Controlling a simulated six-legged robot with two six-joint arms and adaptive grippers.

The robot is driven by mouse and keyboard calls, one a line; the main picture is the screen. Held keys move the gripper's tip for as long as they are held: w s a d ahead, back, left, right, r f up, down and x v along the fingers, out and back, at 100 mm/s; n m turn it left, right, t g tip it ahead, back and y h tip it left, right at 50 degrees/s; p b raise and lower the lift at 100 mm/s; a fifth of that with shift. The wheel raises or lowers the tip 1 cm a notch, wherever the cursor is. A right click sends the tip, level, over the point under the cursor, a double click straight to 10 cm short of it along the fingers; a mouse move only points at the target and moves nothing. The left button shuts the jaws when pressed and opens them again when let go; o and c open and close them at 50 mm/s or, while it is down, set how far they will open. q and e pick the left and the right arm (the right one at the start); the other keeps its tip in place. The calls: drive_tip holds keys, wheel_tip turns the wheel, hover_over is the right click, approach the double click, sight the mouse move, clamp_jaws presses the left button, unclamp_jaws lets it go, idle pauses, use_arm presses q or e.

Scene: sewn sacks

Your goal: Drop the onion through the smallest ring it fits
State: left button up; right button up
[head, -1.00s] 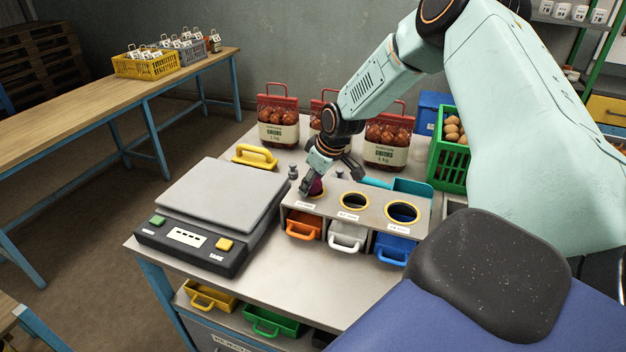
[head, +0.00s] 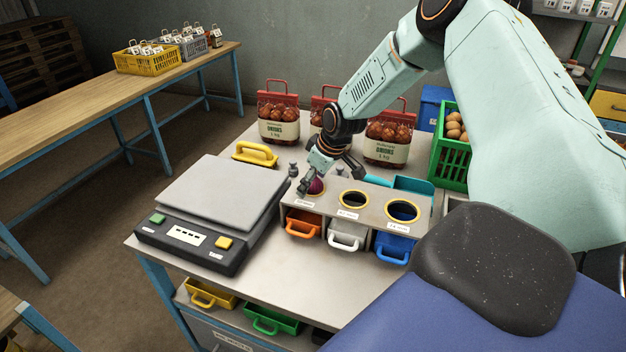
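A purple-red onion (head: 316,186) sits at the leftmost ring of the grey ring stand (head: 326,209), partly hidden by a finger. Whether it is seated in the ring or stuck there I cannot tell. The middle ring (head: 354,199) and the right ring (head: 402,210) are empty, with yellow rims; the rings grow larger to the right. An orange bin (head: 303,226), a white bin (head: 346,234) and a blue bin (head: 393,247) sit below them. My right gripper (head: 331,183) is over the left ring, its fingers spread on either side of the onion. My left gripper is out of view.
Onion sacks (head: 278,120) stand behind, and a green crate (head: 451,150) at right. The table front (head: 300,283) is clear.

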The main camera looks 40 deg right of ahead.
drive_tip(key=shift+s+a+r, duration=0.1)
drive_tip(key=shift+a+r, duration=0.1)
drive_tip(key=shift+r, duration=0.3)
drive_tip(key=v, duration=1.1)
drive_tip(key=shift+d, duration=0.3)
drive_tip(key=shift+s+a, duration=0.1)
